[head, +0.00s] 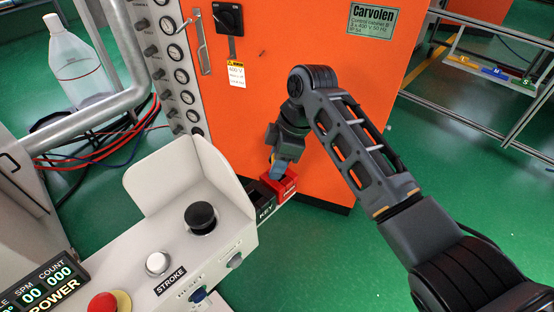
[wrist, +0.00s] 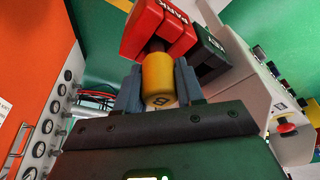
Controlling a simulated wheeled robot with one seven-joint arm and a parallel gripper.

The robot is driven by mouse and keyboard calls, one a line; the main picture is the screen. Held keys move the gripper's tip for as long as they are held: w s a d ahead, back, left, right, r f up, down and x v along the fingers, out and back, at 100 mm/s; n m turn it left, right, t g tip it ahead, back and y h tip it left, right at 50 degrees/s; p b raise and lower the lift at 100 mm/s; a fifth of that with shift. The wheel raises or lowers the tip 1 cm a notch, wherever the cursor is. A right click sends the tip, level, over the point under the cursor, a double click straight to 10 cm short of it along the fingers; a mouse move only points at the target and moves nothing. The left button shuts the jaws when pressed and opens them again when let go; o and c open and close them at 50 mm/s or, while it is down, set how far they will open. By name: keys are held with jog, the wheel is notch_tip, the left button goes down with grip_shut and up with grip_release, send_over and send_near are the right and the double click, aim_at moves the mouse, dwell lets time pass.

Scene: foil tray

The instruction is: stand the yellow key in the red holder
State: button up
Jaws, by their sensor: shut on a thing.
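My gripper (head: 277,168) is shut on the yellow key (wrist: 158,78), with one finger on each side of its rounded yellow head. In the head view the gripper hides nearly all of the key. The red holder (head: 287,184), marked PARK, is right at the fingertips; it also shows in the wrist view (wrist: 148,30). A dark part of the key shows between its yellow head and the red holder. I cannot tell how deep the key sits in the holder, or whether it only lines up with it.
A black holder (head: 262,208) marked KEY adjoins the red one, at the end of the cream control panel (head: 205,255) with its knobs and buttons. The orange cabinet (head: 290,60) stands close behind. Green floor (head: 340,250) lies open to the right.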

aim_at(287, 175)
jog(key=shift+f, duration=0.2)
jog(key=o, duration=1.1)
jog(key=shift+o, duration=0.2)
jog(key=shift+r, duration=0.1)
jog(key=v, duration=0.7)
jog(key=shift+r, duration=0.25)
jog(key=shift+d, duration=0.15)
